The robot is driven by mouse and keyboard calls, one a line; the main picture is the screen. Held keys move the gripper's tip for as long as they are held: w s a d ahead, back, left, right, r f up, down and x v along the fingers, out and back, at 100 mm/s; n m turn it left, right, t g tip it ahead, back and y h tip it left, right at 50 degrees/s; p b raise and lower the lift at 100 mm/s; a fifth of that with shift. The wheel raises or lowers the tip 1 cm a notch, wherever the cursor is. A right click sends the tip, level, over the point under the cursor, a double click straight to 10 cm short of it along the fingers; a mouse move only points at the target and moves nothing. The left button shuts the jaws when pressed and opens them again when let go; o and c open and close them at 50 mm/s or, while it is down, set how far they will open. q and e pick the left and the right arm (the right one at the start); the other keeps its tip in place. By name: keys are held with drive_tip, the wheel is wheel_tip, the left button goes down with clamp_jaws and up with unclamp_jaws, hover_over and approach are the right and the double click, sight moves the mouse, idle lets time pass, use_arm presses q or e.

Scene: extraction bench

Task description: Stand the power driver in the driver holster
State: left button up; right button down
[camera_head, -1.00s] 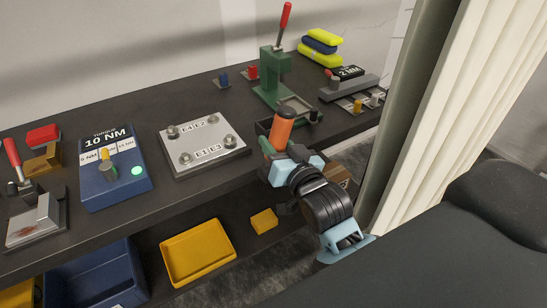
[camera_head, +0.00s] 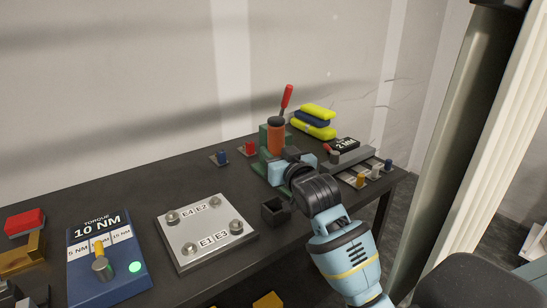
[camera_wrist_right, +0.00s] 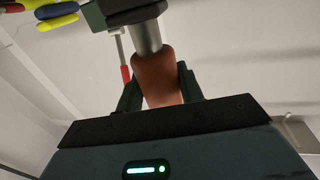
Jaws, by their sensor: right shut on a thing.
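The power driver (camera_head: 276,138), orange with a dark top, is upright in my right gripper (camera_head: 278,166). The right gripper is shut on it, above the bench and in front of the green press. In the right wrist view the orange driver body (camera_wrist_right: 158,78) is between the two dark fingers, with a grey metal part beyond it. The driver's lower end is hidden in the head view. The driver holster appears to be the open black square box (camera_head: 275,211) on the bench, below and slightly left of the gripper; the driver is apart from it. My left gripper is not in view.
The green press (camera_head: 263,134) with a red-handled lever stands close behind the driver. A plate with several studs (camera_head: 205,256) lies left of the holster. A grey block and small coloured pegs (camera_head: 360,181) are to the right.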

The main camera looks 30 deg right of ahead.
drive_tip(key=shift+r, duration=0.15)
drive_tip(key=shift+f+b, duration=0.55)
drive_tip(key=shift+f, duration=1.9)
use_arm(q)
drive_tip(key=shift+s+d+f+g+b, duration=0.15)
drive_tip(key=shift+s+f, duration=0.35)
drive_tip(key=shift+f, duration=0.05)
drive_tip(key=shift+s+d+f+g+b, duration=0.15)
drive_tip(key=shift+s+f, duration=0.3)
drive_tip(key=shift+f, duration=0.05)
use_arm(e)
drive_tip(key=shift+f, duration=0.45)
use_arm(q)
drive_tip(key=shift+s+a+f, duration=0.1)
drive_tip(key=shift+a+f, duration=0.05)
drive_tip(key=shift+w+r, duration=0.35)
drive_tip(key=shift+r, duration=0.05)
use_arm(e)
drive_tip(key=shift+r, duration=0.1)
use_arm(q)
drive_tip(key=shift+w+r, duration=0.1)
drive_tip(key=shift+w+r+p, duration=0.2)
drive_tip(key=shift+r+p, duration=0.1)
drive_tip(key=shift+p, duration=0.1)
